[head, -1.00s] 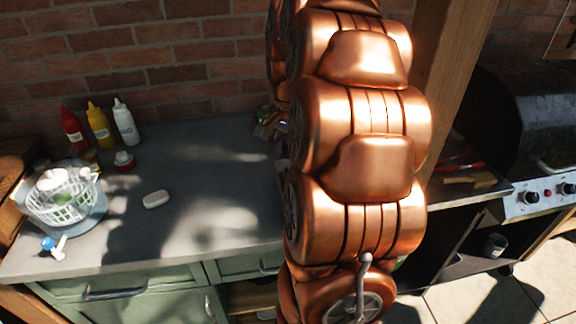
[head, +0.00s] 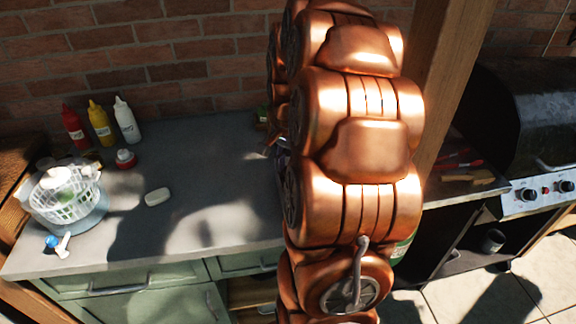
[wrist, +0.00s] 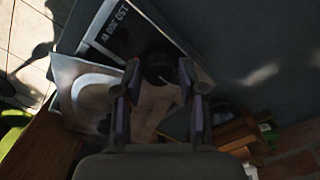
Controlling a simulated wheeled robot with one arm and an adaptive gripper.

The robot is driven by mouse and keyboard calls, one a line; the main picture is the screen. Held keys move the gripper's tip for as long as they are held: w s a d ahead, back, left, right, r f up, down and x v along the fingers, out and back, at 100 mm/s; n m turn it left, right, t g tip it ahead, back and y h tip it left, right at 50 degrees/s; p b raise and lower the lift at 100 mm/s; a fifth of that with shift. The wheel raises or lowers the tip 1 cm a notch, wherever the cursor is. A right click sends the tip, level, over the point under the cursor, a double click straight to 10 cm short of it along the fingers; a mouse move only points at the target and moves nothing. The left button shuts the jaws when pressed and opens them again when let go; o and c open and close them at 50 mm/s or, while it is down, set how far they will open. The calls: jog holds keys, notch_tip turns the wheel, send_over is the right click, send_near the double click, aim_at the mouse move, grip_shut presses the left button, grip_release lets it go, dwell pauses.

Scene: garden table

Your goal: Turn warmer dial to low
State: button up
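In the wrist view a dark round knob (wrist: 157,66) shows just beyond and between my fingertips; it looks like a dial, but its markings and setting are too dark to read. My gripper (wrist: 160,80) is open, with one finger on each side of the knob's outline. I cannot tell whether the fingers touch it. In the head view my gripper and the spot it reaches are hidden behind my copper-coloured arm. No warmer can be made out clearly in either view.
A grill (head: 540,110) with two front dials stands at the right, beside a wooden post (head: 452,75). The grey counter (head: 215,185) holds a white basket (head: 65,203), sauce bottles (head: 100,124) and a soap-like white piece (head: 157,197). Mid-counter is mostly clear.

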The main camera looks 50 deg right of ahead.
jog(key=c, duration=0.7)
jog(key=shift+a, duration=0.15)
grip_shut()
jog(key=shift+f+b, duration=0.1)
jog(key=shift+b, duration=0.25)
jog(key=shift+f+m+b, duration=0.1)
jog(key=shift+m+b, duration=0.6)
jog(key=shift+b, duration=0.05)
jog(key=shift+d+m+b, duration=0.2)
jog(key=shift+m+b, duration=1)
jog(key=m, duration=0.1)
jog(key=m+b, duration=0.1)
jog(key=m, duration=0.1)
jog(key=shift+r+m, duration=0.2)
jog(key=shift+m, duration=2.1)
